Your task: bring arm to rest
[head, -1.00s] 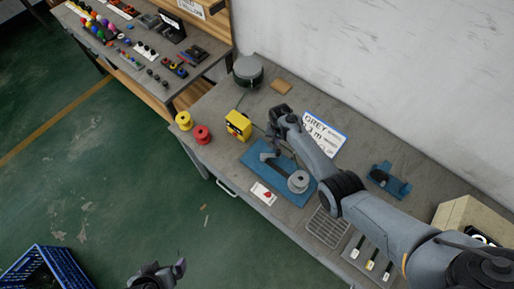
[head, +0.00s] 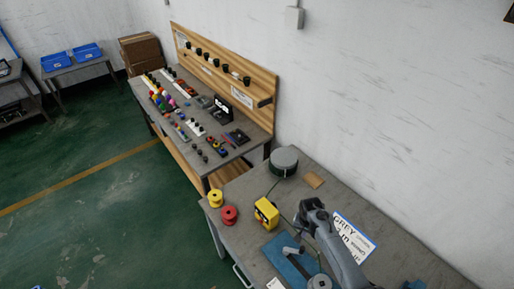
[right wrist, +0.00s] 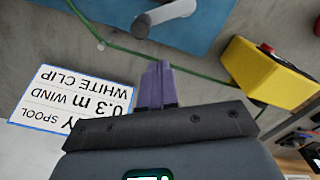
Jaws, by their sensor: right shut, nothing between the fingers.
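My right arm comes in from the lower right in the head view, with its gripper (head: 301,222) over the grey bench. In the right wrist view the purple fingers (right wrist: 156,84) are shut together with nothing between them. Ahead of them lies a blue plate (right wrist: 215,22) with a grey bar-like part (right wrist: 165,17) on it. The blue plate (head: 281,254) shows below the gripper in the head view, with a grey spool (head: 319,282) at the bottom edge. My left gripper is out of view.
A yellow box (head: 266,213) stands left of the gripper and shows close in the right wrist view (right wrist: 262,74). A printed card (head: 354,238) lies right. A green cable (right wrist: 195,70) crosses the bench.

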